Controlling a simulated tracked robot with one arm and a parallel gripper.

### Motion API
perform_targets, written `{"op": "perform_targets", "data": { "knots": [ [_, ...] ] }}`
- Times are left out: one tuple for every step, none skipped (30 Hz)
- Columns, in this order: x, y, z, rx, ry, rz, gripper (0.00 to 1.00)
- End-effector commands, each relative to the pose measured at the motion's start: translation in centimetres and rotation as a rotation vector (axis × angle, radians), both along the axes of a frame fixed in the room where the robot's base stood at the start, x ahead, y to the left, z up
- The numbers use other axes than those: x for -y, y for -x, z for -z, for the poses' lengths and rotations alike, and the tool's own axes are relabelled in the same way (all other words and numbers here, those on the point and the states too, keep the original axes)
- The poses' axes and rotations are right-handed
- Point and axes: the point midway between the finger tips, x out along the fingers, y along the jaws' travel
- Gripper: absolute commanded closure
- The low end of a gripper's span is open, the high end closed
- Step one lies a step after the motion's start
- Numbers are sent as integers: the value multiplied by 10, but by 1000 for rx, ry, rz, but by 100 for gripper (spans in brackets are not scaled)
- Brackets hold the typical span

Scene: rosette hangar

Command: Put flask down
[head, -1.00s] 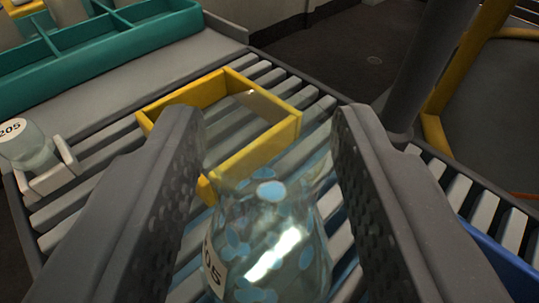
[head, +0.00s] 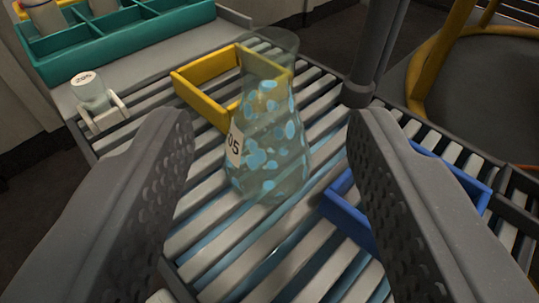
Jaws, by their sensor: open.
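A clear glass flask (head: 270,150) with pale blue spots and a white label ending in "05" stands upright on the grey slatted rack (head: 215,235). It is in the middle of the head view. My gripper (head: 272,125) is open, with one perforated finger on each side of the picture. The flask shows between and beyond the fingers, with clear gaps on both sides. Neither finger appears to touch it.
A yellow open frame (head: 203,70) lies just behind the flask, partly seen through its glass. A blue frame (head: 345,218) lies to the right, partly behind my right finger. A small labelled bottle (head: 90,92) sits in a white holder at left. A teal divided tray (head: 120,45) stands at back left.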

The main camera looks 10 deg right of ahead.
Motion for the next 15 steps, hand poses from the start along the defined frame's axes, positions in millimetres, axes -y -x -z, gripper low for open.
{"op": "perform_targets", "data": {
  "knots": [
    [-3, 7, -3, 1, 1, -4, 53],
    [-4, 11, -4, 2, 2, -4, 53],
    [-5, 15, -5, 2, 1, -4, 53],
    [-5, 18, -6, 2, 1, -3, 53],
    [-6, 21, -6, 1, 0, -3, 53],
    [-6, 25, -6, 0, 0, -2, 53],
    [-6, 27, -7, 0, 0, -1, 53],
    [-6, 29, -7, -1, 0, 0, 53],
    [-7, 32, -7, -1, 0, -1, 53],
    [-7, 33, -8, 0, 0, -1, 53],
    [-7, 34, -8, 0, 0, -1, 53],
    [-7, 35, -8, 0, 0, -1, 53],
    [-7, 36, -8, 0, 0, -1, 53],
    [-7, 36, -8, 0, 0, -1, 53],
    [-7, 36, -8, 1, -1, -1, 53]
  ]
}}
